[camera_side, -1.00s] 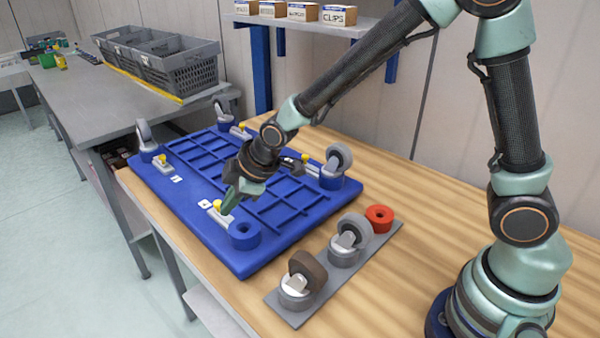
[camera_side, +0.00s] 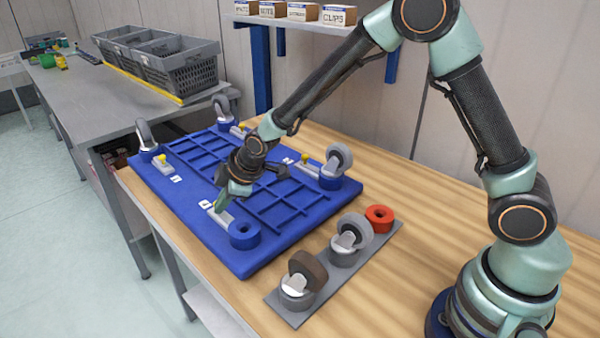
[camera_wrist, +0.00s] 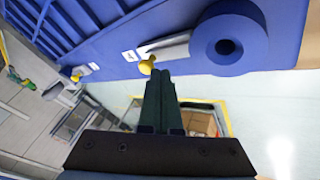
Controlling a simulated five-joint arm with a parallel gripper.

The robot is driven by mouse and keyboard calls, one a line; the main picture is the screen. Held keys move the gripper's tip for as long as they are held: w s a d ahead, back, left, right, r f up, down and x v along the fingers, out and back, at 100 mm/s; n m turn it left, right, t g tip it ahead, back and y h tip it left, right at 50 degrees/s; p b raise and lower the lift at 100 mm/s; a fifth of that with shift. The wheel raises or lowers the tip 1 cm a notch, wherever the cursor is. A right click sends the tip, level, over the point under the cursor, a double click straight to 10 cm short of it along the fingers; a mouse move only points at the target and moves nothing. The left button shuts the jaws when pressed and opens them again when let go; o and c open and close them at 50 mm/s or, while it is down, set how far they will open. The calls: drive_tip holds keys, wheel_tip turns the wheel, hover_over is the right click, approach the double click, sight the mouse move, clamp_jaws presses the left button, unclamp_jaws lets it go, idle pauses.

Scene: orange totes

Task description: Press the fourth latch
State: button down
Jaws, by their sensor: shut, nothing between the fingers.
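The blue base (camera_side: 190,195) lies on the wooden bench with a latch beside each corner socket. The latch at the near corner (camera_side: 224,217) is a pale bar beside an empty blue socket (camera_side: 245,234). In the wrist view the same latch (camera_wrist: 175,46) ends in a yellow knob (camera_wrist: 147,65), and the socket's hole shows empty (camera_wrist: 228,46). My gripper (camera_side: 217,207) is shut and empty, pointing down at this latch and hiding its knob in the side view. In the wrist view the fingertips (camera_wrist: 159,73) are right beside the knob; I cannot tell whether they touch.
The other corners hold casters (camera_side: 338,160), with yellow-knobbed latches (camera_side: 164,165) beside them. A grey strip (camera_side: 325,277) with a brown-wheeled caster (camera_side: 307,273), a grey caster (camera_side: 352,232) and a red ring (camera_side: 379,214) lies right of the base.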

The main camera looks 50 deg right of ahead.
drive_tip(key=shift+w, duration=1.1)
drive_tip(key=s, duration=0.1)
drive_tip(key=s+a+r, duration=0.1)
drive_tip(key=s+a, duration=0.1)
drive_tip(key=s, duration=0.1)
drive_tip(key=shift+r, duration=0.2)
drive_tip(key=v, duration=0.9)
drive_tip(key=shift+s+r, duration=0.15)
drive_tip(key=shift+r, duration=0.05)
drive_tip(key=s+d+r+m+h, duration=0.1)
drive_tip(key=s+d+r+m, duration=0.2)
drive_tip(key=s+d+m, duration=0.3)
drive_tip(key=s+d+r+m+g+h, duration=0.1)
drive_tip(key=s+d+r+m, duration=0.3)
drive_tip(key=s+d, duration=0.5)
drive_tip(key=shift+s+d+r+m, duration=0.25)
drive_tip(key=shift+s+d+m, duration=0.15)
drive_tip(key=shift+m, duration=0.5)
